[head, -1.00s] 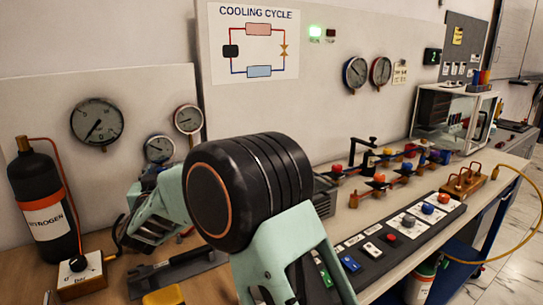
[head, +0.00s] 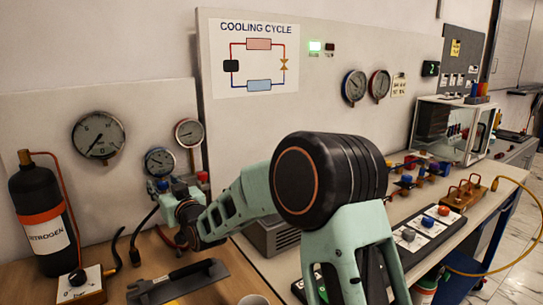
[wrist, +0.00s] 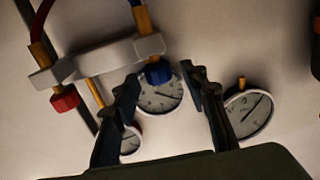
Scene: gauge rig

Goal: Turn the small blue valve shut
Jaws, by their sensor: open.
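The small blue valve (wrist: 159,72) is a dark blue knob on a pale manifold bar (wrist: 100,55) in the wrist view. A red valve (wrist: 65,101) sits on the same bar to its left. My gripper (wrist: 160,75) is open, one finger on each side of the blue valve. Small gaps show, and contact cannot be told. In the head view the blue valve (head: 162,185) shows below the small blue-rimmed gauge (head: 160,162), and the red valve (head: 203,177) is to its right. My wrist is close to them there, and my fingers are hard to make out.
A nitrogen bottle (head: 42,225) stands at left, with a knobbed box (head: 82,287) in front. A dark handled tool (head: 178,283) lies on the bench. A large gauge (head: 98,135) hangs behind. Panels with knobs (head: 430,228) and a copper-pipe block (head: 465,193) are at right.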

